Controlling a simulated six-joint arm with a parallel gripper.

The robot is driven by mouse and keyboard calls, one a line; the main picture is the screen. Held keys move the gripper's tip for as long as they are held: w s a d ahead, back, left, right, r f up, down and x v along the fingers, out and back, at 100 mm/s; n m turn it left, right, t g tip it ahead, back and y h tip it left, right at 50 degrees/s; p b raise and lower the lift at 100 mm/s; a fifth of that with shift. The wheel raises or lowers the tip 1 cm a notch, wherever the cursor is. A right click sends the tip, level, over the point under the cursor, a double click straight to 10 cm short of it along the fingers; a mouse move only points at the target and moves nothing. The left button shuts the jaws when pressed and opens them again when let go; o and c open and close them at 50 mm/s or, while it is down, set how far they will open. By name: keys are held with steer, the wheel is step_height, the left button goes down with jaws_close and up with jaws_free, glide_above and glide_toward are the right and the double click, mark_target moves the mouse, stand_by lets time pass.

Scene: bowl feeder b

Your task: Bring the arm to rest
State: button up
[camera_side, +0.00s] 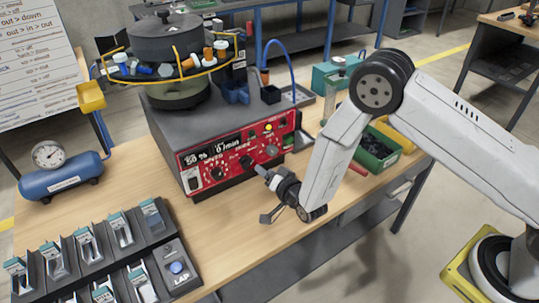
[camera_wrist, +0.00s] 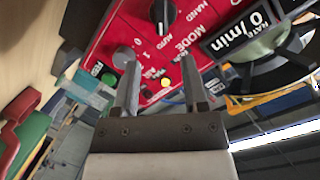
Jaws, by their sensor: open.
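My gripper (camera_side: 259,194) is in front of the red control panel (camera_side: 228,157) of the bowl feeder, above the wooden table. In the wrist view its two fingers (camera_wrist: 160,64) stand apart with nothing held between them. Beyond them the red panel (camera_wrist: 140,32) shows tilted, with a black mode knob (camera_wrist: 160,13), a grey knob (camera_wrist: 123,57) and a lit yellow lamp (camera_wrist: 166,81). I cannot tell the exact gap between the fingertips and the panel. My arm reaches in from the right, bent at the elbow.
The feeder bowl (camera_side: 165,40) with its yellow rail stands on the grey housing. A blue air tank (camera_side: 62,177) is at left, a black rack (camera_side: 160,243) of labelled slots at front left. A green bin (camera_side: 377,151) lies behind my forearm. The table's front middle (camera_side: 235,228) is clear.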

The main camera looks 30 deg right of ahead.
steer(key=s+d+r+n+g, duration=0.4)
steer(key=s+d+r+g, duration=0.2)
steer(key=r, duration=0.2)
steer(key=s+d+r+n+g, duration=0.2)
steer(key=s+d+g, duration=0.1)
steer(key=s, duration=0.6)
steer(key=s+d+r+n+g, duration=0.2)
steer(key=s+d+g, duration=0.2)
steer(key=s, duration=0.5)
steer(key=shift+d+r, duration=0.3)
steer(key=shift+r, duration=0.1)
